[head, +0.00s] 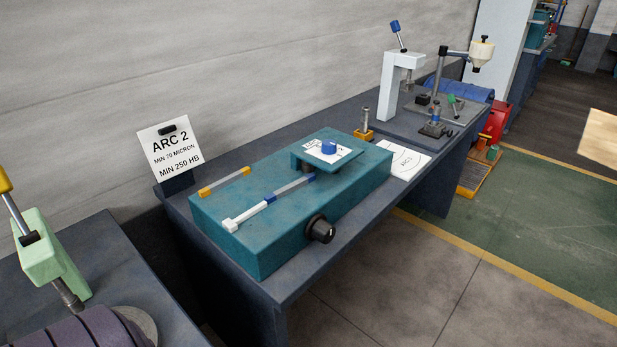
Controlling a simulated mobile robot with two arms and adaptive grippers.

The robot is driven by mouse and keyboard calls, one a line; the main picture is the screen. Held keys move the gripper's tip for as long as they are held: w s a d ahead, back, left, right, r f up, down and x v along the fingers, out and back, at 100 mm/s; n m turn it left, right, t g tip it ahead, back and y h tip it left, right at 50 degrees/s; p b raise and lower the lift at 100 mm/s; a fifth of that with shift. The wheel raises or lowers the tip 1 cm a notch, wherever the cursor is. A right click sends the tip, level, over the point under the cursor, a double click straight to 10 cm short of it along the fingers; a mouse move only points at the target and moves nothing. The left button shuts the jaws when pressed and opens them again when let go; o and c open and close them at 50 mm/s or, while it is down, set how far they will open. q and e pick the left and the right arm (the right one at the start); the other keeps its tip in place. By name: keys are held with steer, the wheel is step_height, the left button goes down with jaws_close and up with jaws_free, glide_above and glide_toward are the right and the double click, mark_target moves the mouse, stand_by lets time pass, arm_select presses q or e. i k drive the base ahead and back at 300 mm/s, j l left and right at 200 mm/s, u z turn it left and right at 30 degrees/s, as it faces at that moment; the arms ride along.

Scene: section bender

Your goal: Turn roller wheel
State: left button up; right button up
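Neither of my grippers is in the head view. I cannot tell for sure which part is the roller wheel. A teal box-shaped machine (225,250) stands on the dark bench, with a black round knob (320,229) on its front side. A blue round piece (329,147) sits on the raised plate on top of it. At the bottom left, a purple grooved roller-like part (85,330) with a grey disc (138,325) at its end is cut off by the frame edge.
A light green block (45,255) with a yellow-tipped lever stands at the left. A sign reading "ARC 2" (172,150) stands behind the teal machine. A white press (393,95) and a stand (437,80) are at the bench's far end.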

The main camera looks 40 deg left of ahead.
mark_target(317, 229)
steer(key=u, duration=0.55)
steer(key=i+l+u, duration=0.15)
steer(key=l+u, duration=0.2)
steer(key=i+l+u, duration=0.1)
steer(key=l+u, duration=0.55)
steer(key=i+l, duration=0.05)
steer(key=l, duration=0.05)
